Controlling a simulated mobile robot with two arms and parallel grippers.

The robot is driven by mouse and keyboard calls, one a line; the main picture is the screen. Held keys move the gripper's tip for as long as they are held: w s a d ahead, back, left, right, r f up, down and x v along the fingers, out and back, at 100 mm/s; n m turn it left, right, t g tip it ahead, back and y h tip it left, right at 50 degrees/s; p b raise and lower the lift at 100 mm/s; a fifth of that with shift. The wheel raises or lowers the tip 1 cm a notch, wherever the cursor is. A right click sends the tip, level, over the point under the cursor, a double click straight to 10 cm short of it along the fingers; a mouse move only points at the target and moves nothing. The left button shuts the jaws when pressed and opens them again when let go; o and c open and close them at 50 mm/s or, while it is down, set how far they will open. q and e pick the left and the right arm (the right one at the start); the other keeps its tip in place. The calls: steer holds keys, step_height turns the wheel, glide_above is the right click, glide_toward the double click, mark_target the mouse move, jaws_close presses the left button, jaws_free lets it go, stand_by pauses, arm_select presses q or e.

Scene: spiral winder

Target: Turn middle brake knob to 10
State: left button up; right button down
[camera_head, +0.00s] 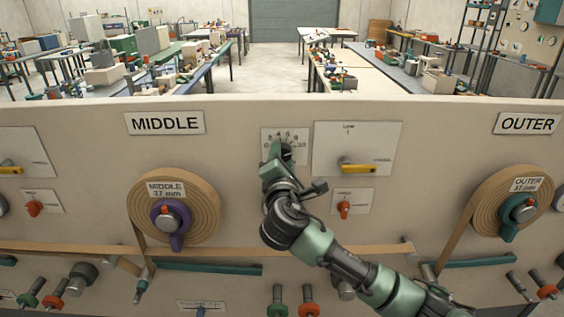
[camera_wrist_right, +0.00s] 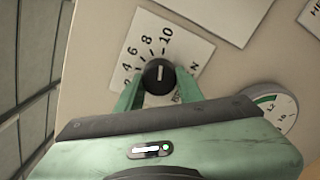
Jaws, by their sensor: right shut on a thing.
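The black brake knob (camera_wrist_right: 158,76) sits on a white dial card (camera_wrist_right: 182,49) numbered up to 10. In the right wrist view its white mark points up the picture, roughly toward the 8 to 10 end; the exact reading is unclear. My right gripper (camera_wrist_right: 158,88) is shut on the knob, one green finger on each side. In the head view, the gripper (camera_head: 281,152) covers part of the knob (camera_head: 287,148) and of the dial card (camera_head: 270,132), right of the MIDDLE sign (camera_head: 164,123). My left gripper is not in view.
A white plate with a yellow lever (camera_head: 358,168) is just right of the gripper, with a red knob (camera_head: 344,209) below it. The middle tape roll (camera_head: 205,205) is on the left, the outer roll (camera_head: 478,205) on the right. A round gauge (camera_wrist_right: 272,107) shows in the wrist view.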

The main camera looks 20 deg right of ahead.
steer(key=shift+m, duration=0.6)
steer(key=c, duration=0.9)
jaws_free()
steer(key=b+v, duration=0.3)
steer(key=v, duration=0.5)
steer(key=shift+w, duration=0.1)
